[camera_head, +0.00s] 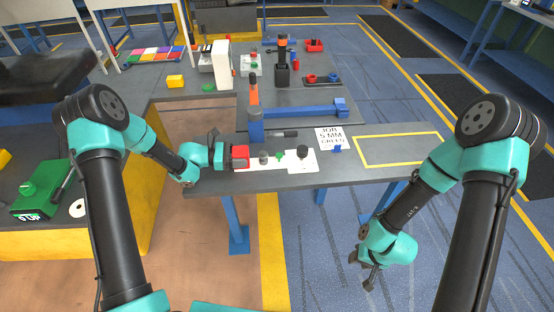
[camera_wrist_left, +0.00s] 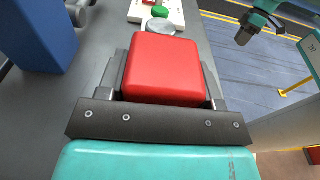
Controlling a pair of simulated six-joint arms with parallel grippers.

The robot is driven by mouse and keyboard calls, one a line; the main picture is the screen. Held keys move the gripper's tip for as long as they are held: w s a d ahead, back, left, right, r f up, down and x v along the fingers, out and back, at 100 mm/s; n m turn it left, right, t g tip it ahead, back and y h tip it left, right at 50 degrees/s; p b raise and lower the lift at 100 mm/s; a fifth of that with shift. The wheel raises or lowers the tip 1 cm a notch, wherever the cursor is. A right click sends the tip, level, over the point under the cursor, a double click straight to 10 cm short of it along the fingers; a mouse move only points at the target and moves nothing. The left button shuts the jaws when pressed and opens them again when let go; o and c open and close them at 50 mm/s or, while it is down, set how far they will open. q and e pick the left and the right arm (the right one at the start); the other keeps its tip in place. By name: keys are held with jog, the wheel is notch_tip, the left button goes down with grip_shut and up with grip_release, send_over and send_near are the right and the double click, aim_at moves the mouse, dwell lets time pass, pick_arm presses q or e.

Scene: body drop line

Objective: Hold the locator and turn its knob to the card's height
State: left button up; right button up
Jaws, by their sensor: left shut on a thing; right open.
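My left gripper (camera_head: 229,156) is shut on a red block (camera_head: 240,155) at the left end of a white plate on the bench. The block also fills the jaws in the left wrist view (camera_wrist_left: 165,68). To its right are a grey round piece (camera_head: 263,158), a green piece (camera_head: 280,155) and a black knob (camera_head: 302,152). I cannot tell which of these belong to the locator. The white card (camera_head: 328,134) reads "JOB" and "5 MM"; its last line is unclear. My right gripper (camera_head: 369,274) is open and empty, below the bench's front edge.
A blue post with an orange upper part (camera_head: 254,110) stands just behind the plate. A blue bar (camera_head: 300,110) lies farther back. The yellow-outlined area (camera_head: 398,150) at the bench's right is clear. A green box (camera_head: 42,190) stands at far left.

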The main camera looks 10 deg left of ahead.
dwell(1.6)
